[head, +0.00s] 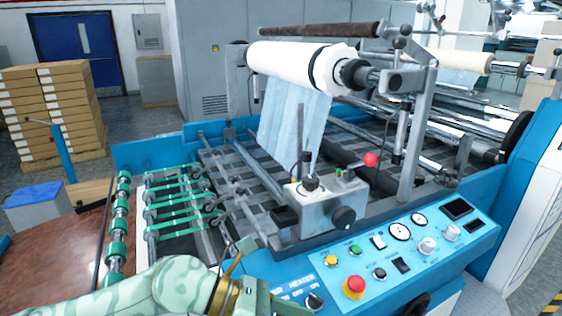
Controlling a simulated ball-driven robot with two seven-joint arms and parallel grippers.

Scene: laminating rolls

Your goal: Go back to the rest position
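My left arm comes in along the bottom edge, with a pale green patterned cover. Its gripper (262,290) is at the bottom centre, just in front of the machine's control panel (318,262). The gripper is partly cut off by the frame edge, and I cannot tell how far its fingers are apart. I see nothing held in it. My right gripper is not in view. A white film roll (290,62) with a black band sits on the shaft above the laminating machine. A translucent bluish sheet (292,122) hangs down from it.
The control panel has a red stop button (354,287) close to my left gripper. A grey box with a black knob (343,218) stands behind the panel. Green-banded rollers (180,209) are at the left. Stacked boxes (52,112) stand on the floor at the far left.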

